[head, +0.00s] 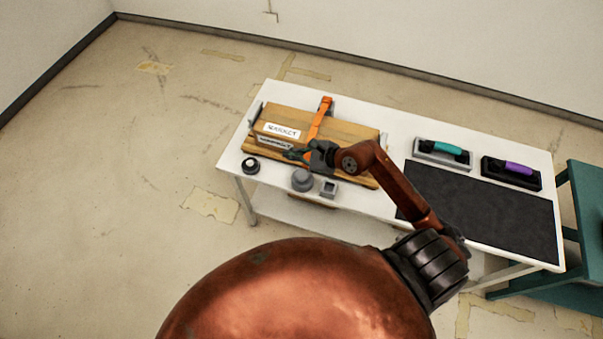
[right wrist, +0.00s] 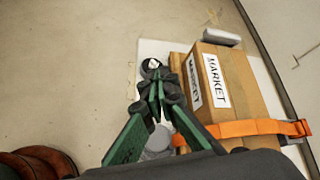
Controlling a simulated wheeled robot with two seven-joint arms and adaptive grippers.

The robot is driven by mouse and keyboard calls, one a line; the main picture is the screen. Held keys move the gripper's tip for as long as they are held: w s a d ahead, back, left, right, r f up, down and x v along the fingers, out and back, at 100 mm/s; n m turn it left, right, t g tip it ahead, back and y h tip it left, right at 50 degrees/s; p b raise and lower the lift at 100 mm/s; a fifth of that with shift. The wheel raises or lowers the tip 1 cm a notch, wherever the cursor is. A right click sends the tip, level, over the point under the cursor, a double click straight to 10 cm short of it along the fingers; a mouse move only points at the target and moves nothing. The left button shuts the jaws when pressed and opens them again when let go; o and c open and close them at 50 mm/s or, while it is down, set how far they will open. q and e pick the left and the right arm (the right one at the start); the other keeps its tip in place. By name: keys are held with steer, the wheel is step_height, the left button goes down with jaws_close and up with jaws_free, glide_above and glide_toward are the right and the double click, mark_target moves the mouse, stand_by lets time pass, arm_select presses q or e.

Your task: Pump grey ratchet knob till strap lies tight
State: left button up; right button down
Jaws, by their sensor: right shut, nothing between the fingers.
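The grey round knob (head: 302,179) stands at the table's front edge, before the strapped box. In the right wrist view the grey knob (right wrist: 158,142) is partly hidden behind the fingers. The orange strap (head: 319,118) runs over the cardboard box (head: 345,128) marked MARKET; the strap also shows in the right wrist view (right wrist: 245,128). Whether it lies tight cannot be told. My right gripper (head: 289,154) is shut and empty, above and beyond the knob, by the box's front face. Its green fingers (right wrist: 155,90) meet at their tips. My left gripper is out of view.
A black round dial (head: 250,166) and a small grey square block (head: 329,189) flank the knob. A teal-handled phone (head: 442,150), a purple-handled phone (head: 512,170) and a dark mat (head: 485,205) lie on the table's right half. A teal stand (head: 585,220) is beside the table.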

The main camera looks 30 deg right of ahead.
steer(key=n+g+h, duration=0.1)
steer(key=g+h, duration=0.1)
glide_above(303, 175)
step_height(303, 175, down, 4)
steer(key=shift+w, duration=0.1)
steer(key=shift+f, duration=0.1)
step_height(303, 175, down, 8)
steer(key=b, duration=0.5)
steer(key=shift+f+b, duration=0.4)
steer(key=shift+b, duration=0.1)
stand_by(0.8)
steer(key=shift+f+b, duration=0.4)
steer(key=shift+b, duration=0.05)
